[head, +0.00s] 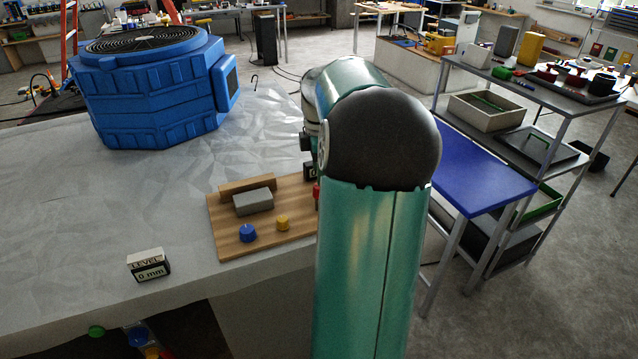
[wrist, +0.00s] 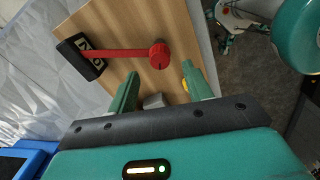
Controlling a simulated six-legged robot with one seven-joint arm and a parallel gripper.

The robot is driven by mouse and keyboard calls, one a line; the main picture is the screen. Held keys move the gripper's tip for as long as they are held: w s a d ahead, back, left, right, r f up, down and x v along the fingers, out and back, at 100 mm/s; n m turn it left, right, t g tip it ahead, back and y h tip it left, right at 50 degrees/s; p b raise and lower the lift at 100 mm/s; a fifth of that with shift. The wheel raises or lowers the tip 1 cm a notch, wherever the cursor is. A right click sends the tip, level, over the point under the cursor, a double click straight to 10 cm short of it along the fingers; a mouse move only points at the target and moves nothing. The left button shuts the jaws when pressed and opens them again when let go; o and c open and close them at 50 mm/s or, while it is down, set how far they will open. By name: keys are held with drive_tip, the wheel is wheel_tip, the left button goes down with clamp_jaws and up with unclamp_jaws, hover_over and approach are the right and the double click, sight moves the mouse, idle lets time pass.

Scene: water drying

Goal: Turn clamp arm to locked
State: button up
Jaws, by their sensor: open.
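The red clamp arm (wrist: 115,54) is a thin bar with a round red hub (wrist: 159,56) on a wooden board (wrist: 140,22). In the wrist view the bar points left from the hub to a black label block (wrist: 80,56), whose white lettering I cannot read. My gripper (wrist: 160,68) is open and empty, its two green fingers apart on either side of the hub in that view. I cannot tell the height gap. In the head view only a sliver of red (head: 316,191) shows beside my arm, which hides the rest and my gripper.
The board also carries a grey block (head: 253,202), a blue knob (head: 247,233) and a yellow knob (head: 282,223). A "LEVEL 0 mm" display (head: 149,265) stands left on the pale sheet-covered table (head: 60,235). A big blue fan unit (head: 150,95) stands behind. Shelving is at right.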

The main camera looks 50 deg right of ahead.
wheel_tip(320, 180, down, 5)
drive_tip(key=shift+r, duration=0.1)
clamp_jaws()
idle(0.3)
